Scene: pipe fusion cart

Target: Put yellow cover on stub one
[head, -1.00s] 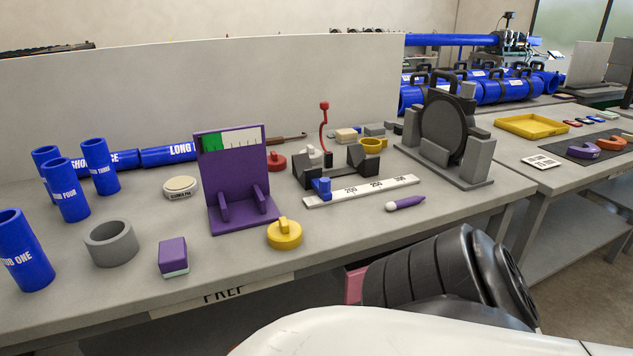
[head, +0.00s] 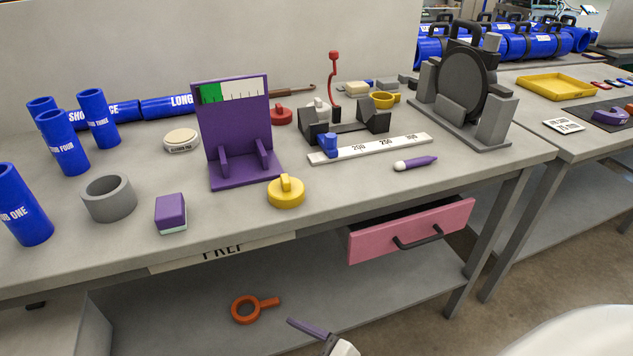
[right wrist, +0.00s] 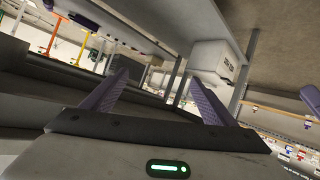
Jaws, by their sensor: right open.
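The yellow cover (head: 286,193), a round cap with a raised grip on top, lies on the bench near its front edge, right of the purple gauge stand. Stub one (head: 24,208), a blue tube, stands upright at the far left and is partly cut off by the picture edge. My right gripper (right wrist: 160,76) is open and empty in the right wrist view, its purple fingers apart. A purple finger with a white body also shows at the bottom of the head view, low and away from the cover; I cannot tell which hand it belongs to.
A grey ring (head: 109,198), a purple block (head: 171,213) and the purple gauge stand (head: 232,130) stand on the bench between stub one and the cover. A pink drawer (head: 412,230) sticks out open below the bench front. An orange ring tool (head: 246,308) lies on the lower shelf.

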